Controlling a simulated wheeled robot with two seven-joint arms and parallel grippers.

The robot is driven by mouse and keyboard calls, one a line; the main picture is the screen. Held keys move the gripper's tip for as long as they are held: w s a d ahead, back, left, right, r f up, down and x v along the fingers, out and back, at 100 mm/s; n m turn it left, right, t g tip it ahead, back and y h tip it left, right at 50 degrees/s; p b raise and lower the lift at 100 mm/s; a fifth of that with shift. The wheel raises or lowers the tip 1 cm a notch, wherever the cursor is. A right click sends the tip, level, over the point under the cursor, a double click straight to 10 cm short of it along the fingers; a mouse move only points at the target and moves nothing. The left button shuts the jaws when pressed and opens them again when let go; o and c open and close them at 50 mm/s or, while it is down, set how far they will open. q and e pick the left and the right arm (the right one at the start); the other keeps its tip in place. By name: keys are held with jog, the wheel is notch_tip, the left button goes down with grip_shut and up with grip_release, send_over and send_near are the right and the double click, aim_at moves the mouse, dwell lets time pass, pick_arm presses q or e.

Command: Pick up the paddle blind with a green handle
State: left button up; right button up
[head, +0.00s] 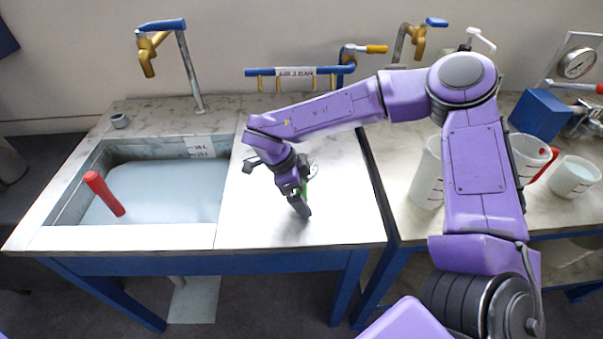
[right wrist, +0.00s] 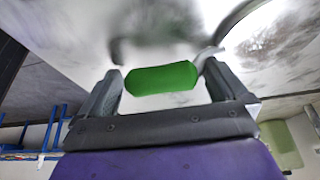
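The paddle blind's green handle (right wrist: 162,78) lies crosswise between the two fingers of my right gripper (right wrist: 160,88) in the right wrist view. Each end of the handle is close to a finger; I cannot tell whether they touch. A grey metal part (right wrist: 207,56) adjoins its right end, and the paddle itself is not clearly seen. In the head view my right gripper (head: 302,200) is low over the steel worktop right of the sink, hiding most of the blind. Only a sliver of the green handle (head: 304,187) shows. My left gripper is out of view.
A sink (head: 170,190) with a red-handled item (head: 105,193) standing in it is at the left. Taps and a blue rail (head: 300,71) are along the wall. Beakers (head: 575,177) and a blue block (head: 541,114) stand on the right bench. The worktop's front right (head: 350,215) is clear.

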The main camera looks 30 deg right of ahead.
jog(key=shift+w+a, duration=0.1)
jog(key=shift+w, duration=0.05)
jog(key=c, duration=1.4)
jog(key=shift+o, duration=0.2)
jog(key=shift+r, duration=0.1)
